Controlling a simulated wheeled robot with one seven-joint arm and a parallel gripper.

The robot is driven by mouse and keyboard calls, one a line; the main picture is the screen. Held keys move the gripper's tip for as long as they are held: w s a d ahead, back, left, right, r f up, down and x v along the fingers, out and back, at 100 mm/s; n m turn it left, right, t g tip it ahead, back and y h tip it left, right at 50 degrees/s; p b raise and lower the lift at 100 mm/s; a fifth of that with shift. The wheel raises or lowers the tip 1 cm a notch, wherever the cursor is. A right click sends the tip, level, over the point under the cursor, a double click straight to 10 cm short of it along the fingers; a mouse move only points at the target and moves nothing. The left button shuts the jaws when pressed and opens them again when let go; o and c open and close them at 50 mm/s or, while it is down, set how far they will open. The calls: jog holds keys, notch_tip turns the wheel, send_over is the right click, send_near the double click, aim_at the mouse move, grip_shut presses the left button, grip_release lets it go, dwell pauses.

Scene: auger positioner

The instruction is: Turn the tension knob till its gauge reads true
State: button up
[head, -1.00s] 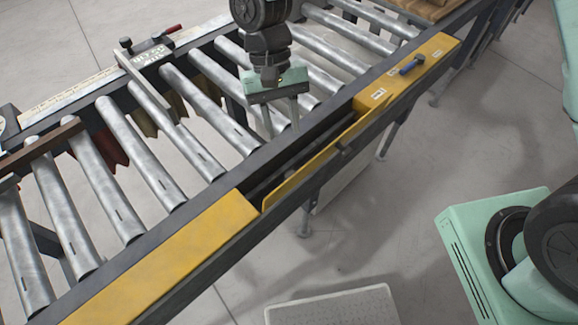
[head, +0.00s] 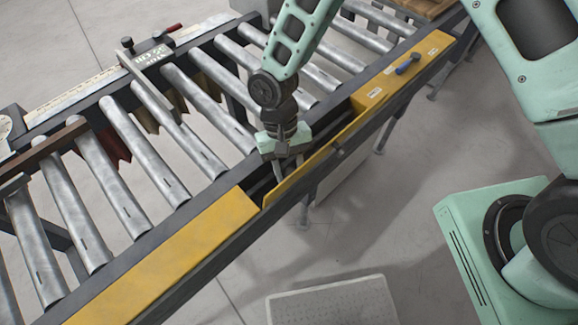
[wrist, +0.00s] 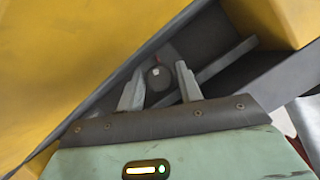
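My gripper (head: 283,172) points down over the open gap in the yellow side cover (head: 200,250) of the roller conveyor. In the wrist view its two fingers (wrist: 158,88) are apart, with nothing gripped. A small dark round part (wrist: 158,77), which looks like the tension knob, shows between and beyond the fingertips in the dark recess. It has a pale spot, with a small red mark just above it. Whether the fingers reach around it or stay above it I cannot tell. No gauge reading is legible. In the head view my gripper hides the knob.
Yellow cover walls (wrist: 80,60) and a grey bar (wrist: 228,60) border the recess closely. A blue-handled part (head: 408,64) lies on the cover to the right. Steel rollers (head: 135,170) lie left of my gripper. A pale dial (head: 4,127) is at the far left edge.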

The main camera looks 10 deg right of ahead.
jog(key=c, duration=0.7)
jog(key=shift+n, duration=0.4)
jog(key=n+h+b, duration=0.1)
jog(key=n, duration=0.1)
jog(key=n+t+h+b, duration=0.1)
jog(key=n+b, duration=0.1)
jog(key=n, duration=0.1)
jog(key=shift+a, duration=0.15)
jog(key=n+t+b, duration=0.1)
jog(key=n, duration=0.2)
jog(key=n+t+h+b, duration=0.1)
jog(key=n, duration=0.2)
jog(key=shift+s, duration=0.1)
jog(key=shift+a+n, duration=0.1)
jog(key=shift+n, duration=0.3)
jog(key=o, duration=0.7)
jog(key=shift+h, duration=0.3)
